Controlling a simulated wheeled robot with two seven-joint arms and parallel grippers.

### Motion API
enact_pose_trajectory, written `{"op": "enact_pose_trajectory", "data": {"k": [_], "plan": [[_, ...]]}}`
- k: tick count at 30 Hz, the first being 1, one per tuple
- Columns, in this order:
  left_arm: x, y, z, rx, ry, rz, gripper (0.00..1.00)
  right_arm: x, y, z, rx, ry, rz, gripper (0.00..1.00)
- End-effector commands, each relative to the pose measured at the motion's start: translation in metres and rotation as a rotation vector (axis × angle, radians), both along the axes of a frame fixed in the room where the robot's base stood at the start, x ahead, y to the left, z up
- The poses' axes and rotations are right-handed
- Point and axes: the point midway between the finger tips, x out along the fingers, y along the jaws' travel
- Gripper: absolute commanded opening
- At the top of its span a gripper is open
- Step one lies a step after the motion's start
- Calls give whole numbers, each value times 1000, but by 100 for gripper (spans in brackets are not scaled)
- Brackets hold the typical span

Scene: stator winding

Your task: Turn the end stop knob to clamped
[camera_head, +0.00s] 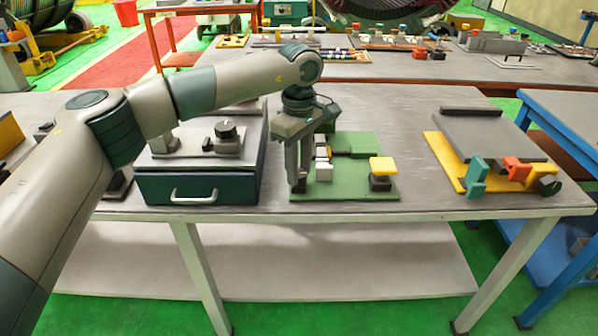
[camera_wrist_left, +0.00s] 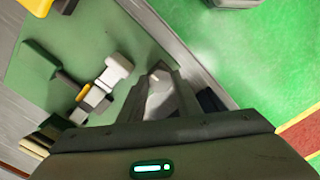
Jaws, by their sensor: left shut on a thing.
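My left gripper (camera_head: 299,182) points down at the left front part of a green fixture plate (camera_head: 345,190) on the bench. In the left wrist view its fingers are closed around a small pale grey piece (camera_wrist_left: 158,92), which I take to be the end stop knob. Its lower part is hidden by the fingers, and I cannot read its clamped or free position. A white block (camera_wrist_left: 117,69) with a yellow band stands on the plate beside the fingers. A yellow-topped block (camera_head: 382,167) stands at the plate's right. My right gripper is not in view.
A dark green drawer box (camera_head: 197,188) with a black knob (camera_head: 226,130) on top stands left of the plate. A yellow board (camera_head: 460,175) with a grey plate and coloured clamps lies to the right. Bare bench lies between the green plate and the yellow board.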

Motion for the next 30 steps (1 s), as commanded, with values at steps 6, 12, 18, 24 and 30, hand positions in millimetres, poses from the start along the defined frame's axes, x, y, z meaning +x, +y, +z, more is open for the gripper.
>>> {"op": "enact_pose_trajectory", "data": {"k": [6,12,18,24,30], "plan": [[1,0,2,-1,-3,-39,8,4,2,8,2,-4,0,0],[1,0,2,-2,-4,-43,8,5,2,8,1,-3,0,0],[1,0,2,-2,-4,-42,40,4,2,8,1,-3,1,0],[1,0,1,0,-2,-42,49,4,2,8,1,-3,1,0],[0,0,2,-1,-1,-42,49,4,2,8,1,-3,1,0]]}}
